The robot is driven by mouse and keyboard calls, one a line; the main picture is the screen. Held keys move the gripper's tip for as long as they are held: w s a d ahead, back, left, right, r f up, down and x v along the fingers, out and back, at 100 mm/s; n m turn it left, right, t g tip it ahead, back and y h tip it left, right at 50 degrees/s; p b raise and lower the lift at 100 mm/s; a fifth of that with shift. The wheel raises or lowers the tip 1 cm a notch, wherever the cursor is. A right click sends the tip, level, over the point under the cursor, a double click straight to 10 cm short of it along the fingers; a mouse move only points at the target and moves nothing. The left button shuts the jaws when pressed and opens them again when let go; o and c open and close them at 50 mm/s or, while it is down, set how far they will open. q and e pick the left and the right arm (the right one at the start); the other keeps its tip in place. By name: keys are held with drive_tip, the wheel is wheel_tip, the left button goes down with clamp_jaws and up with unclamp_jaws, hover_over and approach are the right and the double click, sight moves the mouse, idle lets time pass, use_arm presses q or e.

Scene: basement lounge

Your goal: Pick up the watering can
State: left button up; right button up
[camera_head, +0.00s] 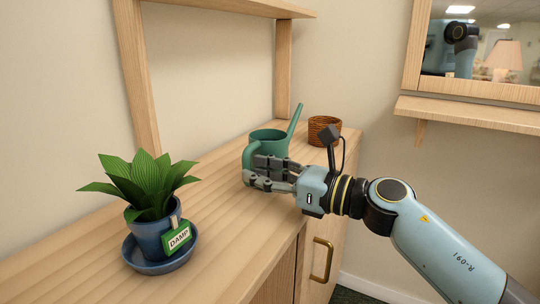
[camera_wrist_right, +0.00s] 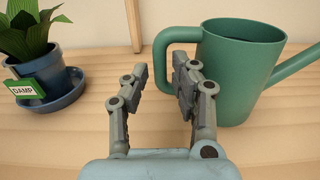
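A green watering can (camera_head: 268,140) stands upright on the wooden cabinet top, its spout pointing up and right. In the right wrist view the can (camera_wrist_right: 240,65) fills the upper right, with its looped handle (camera_wrist_right: 160,60) on the left side. My right gripper (camera_head: 252,172) is at the near side of the can, by the handle. In the wrist view its fingers (camera_wrist_right: 162,78) are apart, one on each side of the handle's upright part. I cannot tell whether they touch it. My left gripper is not in view.
A potted plant (camera_head: 150,205) with a green "DAMP" tag (camera_head: 177,236) stands in a blue saucer (camera_head: 155,266) at the left. A woven basket (camera_head: 324,130) is behind the can. Wooden shelf posts (camera_head: 138,75) rise at the back. Bare cabinet top (camera_head: 215,215) lies between plant and gripper.

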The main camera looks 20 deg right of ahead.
drive_tip(key=shift+x, duration=1.05)
drive_tip(key=shift+c, duration=0.2)
clamp_jaws()
